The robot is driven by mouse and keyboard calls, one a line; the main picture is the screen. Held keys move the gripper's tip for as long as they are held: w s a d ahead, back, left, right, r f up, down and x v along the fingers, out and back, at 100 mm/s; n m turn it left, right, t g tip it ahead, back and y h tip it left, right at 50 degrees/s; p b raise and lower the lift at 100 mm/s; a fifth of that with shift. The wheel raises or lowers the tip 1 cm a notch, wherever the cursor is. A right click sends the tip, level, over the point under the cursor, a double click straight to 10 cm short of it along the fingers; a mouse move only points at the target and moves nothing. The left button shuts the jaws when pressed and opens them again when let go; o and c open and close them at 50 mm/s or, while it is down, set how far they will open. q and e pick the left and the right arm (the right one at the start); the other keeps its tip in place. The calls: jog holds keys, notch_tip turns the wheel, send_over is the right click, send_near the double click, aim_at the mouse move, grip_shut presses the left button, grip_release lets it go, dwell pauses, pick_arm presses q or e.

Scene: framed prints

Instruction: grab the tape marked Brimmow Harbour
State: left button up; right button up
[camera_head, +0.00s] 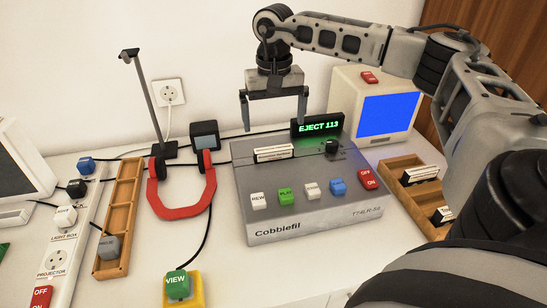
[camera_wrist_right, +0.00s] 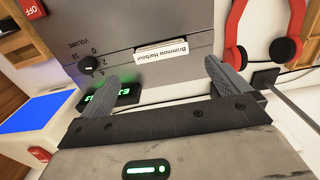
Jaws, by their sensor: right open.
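My right gripper (camera_head: 273,122) is open and empty above the tape. In the right wrist view its two fingers (camera_wrist_right: 160,72) are spread wide, short of the tape and not touching it. My left gripper is in neither view.
The deck's display (camera_head: 319,126) reads "EJECT 113" in green, close to the right finger. A wooden rack (camera_head: 403,199) with other tapes stands at right, before a blue-screened monitor (camera_head: 387,113). Red headphones (camera_head: 181,200) and a stand (camera_head: 150,110) are at left.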

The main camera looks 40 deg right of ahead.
aim_at(274, 148)
notch_tip(274, 148, down, 8)
jog(key=shift+w+d+f+p, duration=0.1)
jog(key=shift+w+f+p, duration=0.05)
jog(key=shift+f+p, duration=0.15)
jog(key=shift+r, duration=0.1)
jog(key=c, duration=0.8)
